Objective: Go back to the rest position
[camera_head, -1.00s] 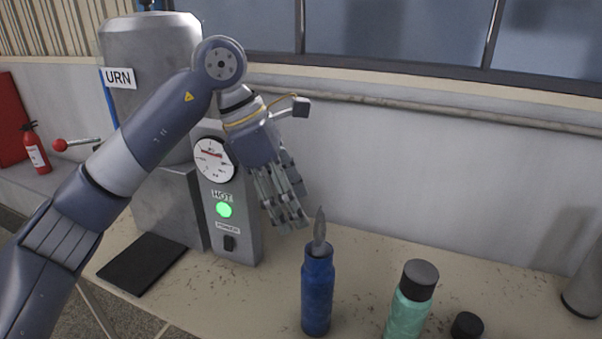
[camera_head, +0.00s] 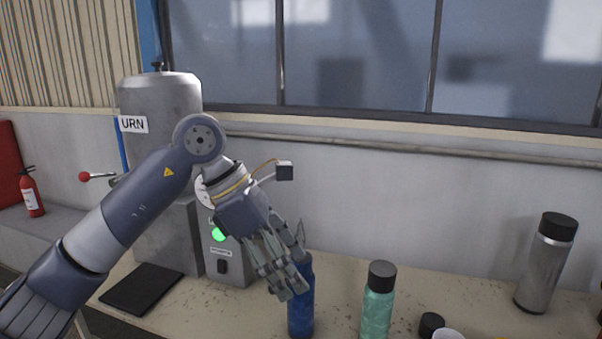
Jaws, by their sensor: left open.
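My left arm comes in from the left, and my left gripper (camera_head: 288,284) is open, pointing down in front of the urn's control box. Its fingers overlap the upper part of a blue bottle (camera_head: 301,318) in the picture; I cannot tell whether they touch it. The bottle stands upright on the counter, and its top is partly hidden by the fingers. The urn (camera_head: 160,102) stands behind my arm, with a green light (camera_head: 219,234) lit on its control box. The gauge is mostly hidden by my wrist. My right gripper is not in view.
A green bottle with a black cap (camera_head: 378,302) and a grey flask (camera_head: 545,265) stand to the right. A loose black cap (camera_head: 431,325) lies near the front. A black mat (camera_head: 142,288) lies at the urn's foot. A fire extinguisher (camera_head: 31,194) stands far left.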

